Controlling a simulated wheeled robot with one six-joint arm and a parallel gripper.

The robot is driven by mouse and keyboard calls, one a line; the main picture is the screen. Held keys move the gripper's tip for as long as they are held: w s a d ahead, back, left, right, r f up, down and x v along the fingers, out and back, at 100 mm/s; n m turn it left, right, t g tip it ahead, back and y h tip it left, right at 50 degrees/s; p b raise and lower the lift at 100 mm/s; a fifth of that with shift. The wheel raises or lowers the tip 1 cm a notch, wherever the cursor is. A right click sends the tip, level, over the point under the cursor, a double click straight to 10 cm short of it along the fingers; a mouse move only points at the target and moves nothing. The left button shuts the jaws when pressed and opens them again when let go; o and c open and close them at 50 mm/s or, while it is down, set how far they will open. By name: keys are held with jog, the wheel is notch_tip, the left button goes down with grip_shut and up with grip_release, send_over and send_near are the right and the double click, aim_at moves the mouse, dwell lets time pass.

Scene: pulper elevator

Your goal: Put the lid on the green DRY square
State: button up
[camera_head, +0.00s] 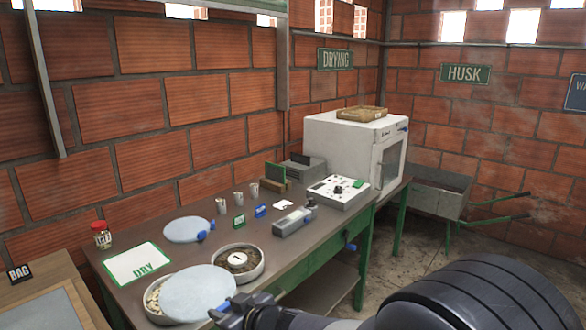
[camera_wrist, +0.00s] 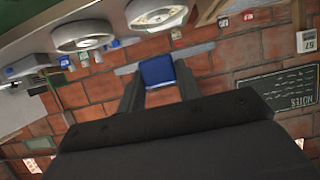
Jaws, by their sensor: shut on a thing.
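A pale round lid (camera_head: 198,293) with a blue grip tab is in the head view at the front of the bench. My gripper (camera_head: 232,308) is shut on its blue tab, which shows between my fingers in the wrist view (camera_wrist: 157,72). The lid overlaps a round container (camera_head: 153,305) of pale contents and hides much of it; I cannot tell whether they touch. The green-bordered white square marked DRY (camera_head: 137,262) lies on the bench behind and left of the held lid, with nothing on it.
A second pale lid (camera_head: 187,230) with a blue tab lies behind the DRY square. An open round container marked 1 (camera_head: 238,262) stands right of the held lid.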

jog(key=w+d+f+m+t+h, duration=0.1)
jog(key=d+f+m+h, duration=0.3)
jog(key=d, duration=0.6)
jog(key=w+d+f+m+t+h+p, duration=0.1)
jog(key=w+d+f+m+t+h, duration=0.15)
jog(key=d+f, duration=0.55)
jog(key=w+d+f+m+t+h, duration=0.1)
jog(key=d+f+m+h, duration=0.25)
jog(key=d, duration=0.75)
jog(key=s+f, duration=0.4)
jog(key=f, duration=0.1)
jog(key=shift+s, duration=0.2)
